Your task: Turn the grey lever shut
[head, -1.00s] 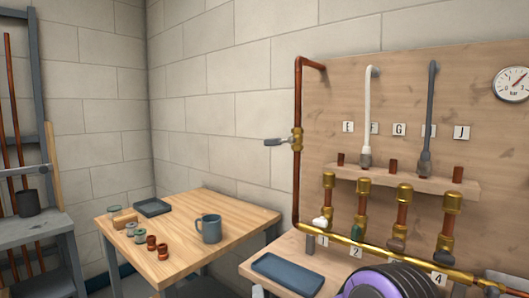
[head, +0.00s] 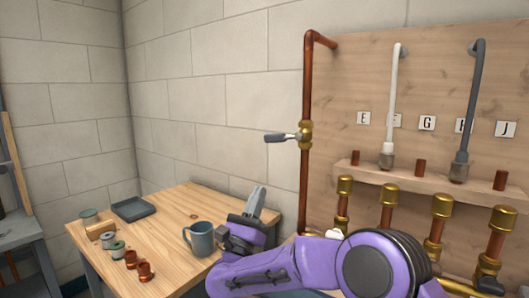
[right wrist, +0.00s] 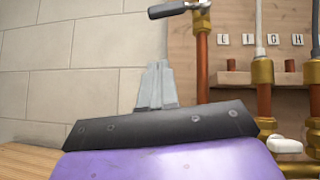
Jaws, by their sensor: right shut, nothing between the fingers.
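The grey lever (head: 281,137) sits on a brass valve (head: 305,135) on the upright copper pipe (head: 307,85). It points left, level, crosswise to the pipe. It also shows at the top of the right wrist view (right wrist: 172,9). My right gripper (head: 256,202) is shut and empty, its fingers pointing up. It is below and a little left of the lever, apart from it, in front of the wooden table. In the right wrist view the closed fingertips (right wrist: 156,82) are below the lever with a clear gap. My left gripper is not in view.
A blue-grey mug (head: 201,239) stands on the wooden table (head: 165,215), close left of my right gripper. A dark tray (head: 133,208) and several spools and fittings lie farther left. Capped copper pipes (head: 438,225) stand at the right. The wall left of the lever is clear.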

